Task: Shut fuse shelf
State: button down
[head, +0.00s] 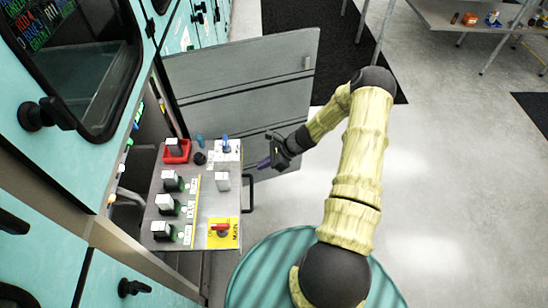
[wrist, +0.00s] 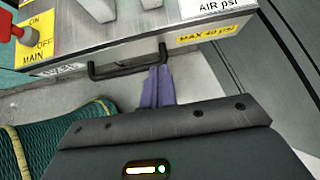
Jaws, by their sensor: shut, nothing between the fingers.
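The fuse shelf (head: 207,204) is a grey tray pulled out of the teal cabinet, in the middle left of the head view. It carries several black-and-white modules, a red holder (head: 176,151) and a yellow plate with a red MAIN switch (head: 221,230). A black bar handle (head: 250,194) is on its front face; it also shows in the wrist view (wrist: 118,70). My gripper (head: 265,163) is shut and empty, just off the shelf's front. In the wrist view its purple fingers (wrist: 158,85) are by the handle's right end; I cannot tell whether they touch.
A grey door panel (head: 235,85) stands open just behind the shelf. The teal cabinet (head: 50,205) with black knobs fills the left. A table (head: 455,18) with small items stands far at the upper right. The floor (head: 450,190) on the right is clear.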

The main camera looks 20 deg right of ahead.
jog(key=p, duration=0.1)
send_over(250, 175)
jog(key=shift+f, duration=0.8)
